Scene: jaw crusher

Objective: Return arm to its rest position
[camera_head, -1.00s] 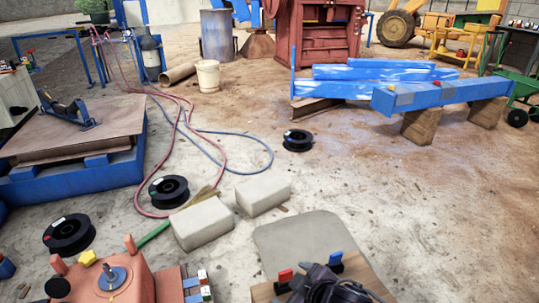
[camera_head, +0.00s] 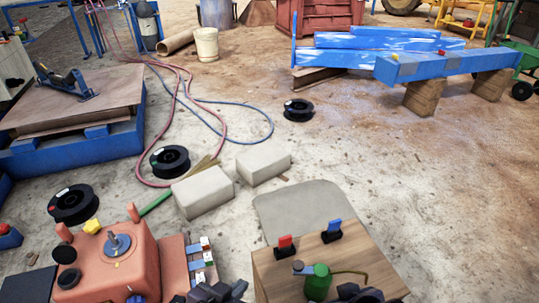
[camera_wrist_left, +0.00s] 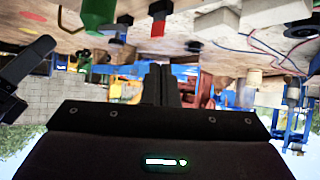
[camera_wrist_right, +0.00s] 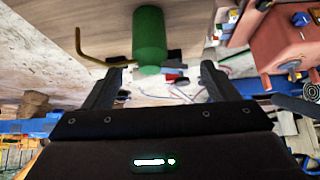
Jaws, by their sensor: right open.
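My left gripper (camera_head: 217,292) shows at the bottom edge of the head view, between the orange machine and the wooden stand. In the left wrist view its two fingers (camera_wrist_left: 161,85) are together, with nothing seen between them. My right gripper is open in the right wrist view, its fingers (camera_wrist_right: 160,87) wide apart. A green oil can (camera_wrist_right: 150,38) with a bent brass spout shows just beyond these fingers, and I see no contact. In the head view the can (camera_head: 318,283) stands on the wooden stand (camera_head: 272,272). Dark parts of mine partly cover the stand's front right.
A red switch (camera_head: 286,246) and a blue switch (camera_head: 332,231) sit on the stand's back edge. An orange machine (camera_head: 110,265) with knobs is at left. Grey blocks (camera_head: 203,191) and black spools (camera_head: 170,160) lie beyond.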

